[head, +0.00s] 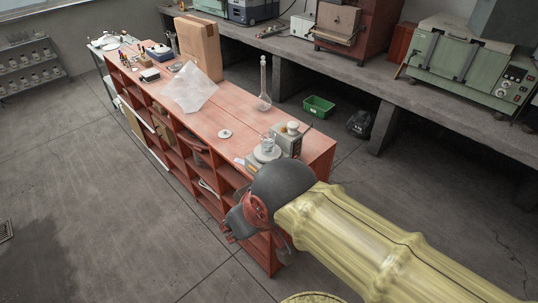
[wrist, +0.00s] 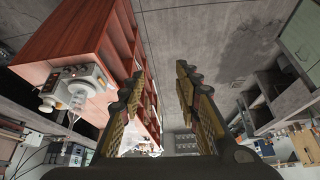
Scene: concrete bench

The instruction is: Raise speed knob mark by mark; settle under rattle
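A stirrer-like unit (head: 288,142) with a grey housing stands near the close end of the red-brown bench. A clear beaker (head: 268,141) sits on its pale round plate (head: 266,156). In the wrist view the unit (wrist: 90,74) is at the left, with a small panel of controls facing up; a speed knob and its marks are too small to make out. My gripper (head: 232,226) is beside the bench's near edge in the head view, below and left of the unit. In the wrist view its fingers (wrist: 161,72) are spread apart with nothing between them.
A tall flask (head: 264,90), a small white disc (head: 225,133), a plastic sheet (head: 190,90) and a cardboard box (head: 198,46) stand farther along the bench. Open shelves (head: 195,160) line its side. A concrete counter (head: 400,90) runs behind.

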